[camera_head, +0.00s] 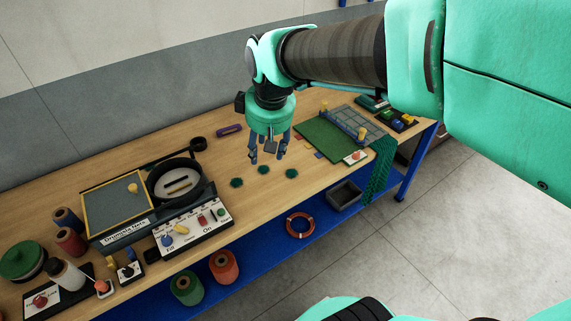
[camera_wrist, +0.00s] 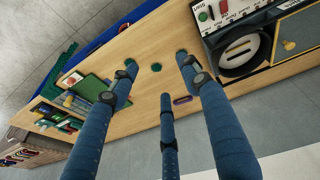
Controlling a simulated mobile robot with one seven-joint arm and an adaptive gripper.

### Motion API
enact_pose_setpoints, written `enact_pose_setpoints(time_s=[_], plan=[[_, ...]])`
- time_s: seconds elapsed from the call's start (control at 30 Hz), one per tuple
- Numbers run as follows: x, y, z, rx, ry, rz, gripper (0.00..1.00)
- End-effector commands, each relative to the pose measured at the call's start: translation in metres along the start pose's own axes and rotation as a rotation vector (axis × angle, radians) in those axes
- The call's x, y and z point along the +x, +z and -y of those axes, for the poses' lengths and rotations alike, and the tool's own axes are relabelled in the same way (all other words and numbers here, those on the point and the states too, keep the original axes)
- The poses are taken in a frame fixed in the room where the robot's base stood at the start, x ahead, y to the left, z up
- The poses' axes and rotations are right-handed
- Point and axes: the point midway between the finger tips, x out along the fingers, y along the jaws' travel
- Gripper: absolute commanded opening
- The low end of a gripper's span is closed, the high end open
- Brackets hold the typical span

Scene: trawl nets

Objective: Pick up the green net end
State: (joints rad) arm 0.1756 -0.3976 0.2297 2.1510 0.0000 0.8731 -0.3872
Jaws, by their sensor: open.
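A green net (camera_head: 378,172) hangs over the front edge of the workbench, right of the green mat (camera_head: 318,139). It also shows at the left in the wrist view (camera_wrist: 60,66). My gripper (camera_head: 268,154) is open and empty, its blue fingers spread and pointing down above the bench, well left of the hanging net. In the wrist view my gripper (camera_wrist: 158,74) has three fingers apart with nothing between them. Three small dark green pieces (camera_head: 263,170) lie in a row on the wood beneath the fingers. The fingertips partly cover them in the wrist view.
Left of my gripper are a machine with a round drum (camera_head: 174,180) and a control panel (camera_head: 193,229). Several spools (camera_head: 68,241) stand farther left. A grey bin (camera_head: 344,194) and an orange ring (camera_head: 300,225) sit on the blue lower shelf. Wood around the green pieces is mostly clear.

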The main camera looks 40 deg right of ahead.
Motion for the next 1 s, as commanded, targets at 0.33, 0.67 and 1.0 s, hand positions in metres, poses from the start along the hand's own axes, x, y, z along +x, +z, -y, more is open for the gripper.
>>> enact_pose_setpoints(time_s=[0.33,0.67,1.0], plan=[[0.064,-0.041,-0.075,-0.115,-0.038,0.117,0.47],[0.145,-0.050,-0.144,-0.223,-0.099,0.205,0.47],[0.196,-0.043,-0.180,-0.287,-0.143,0.245,0.47]])
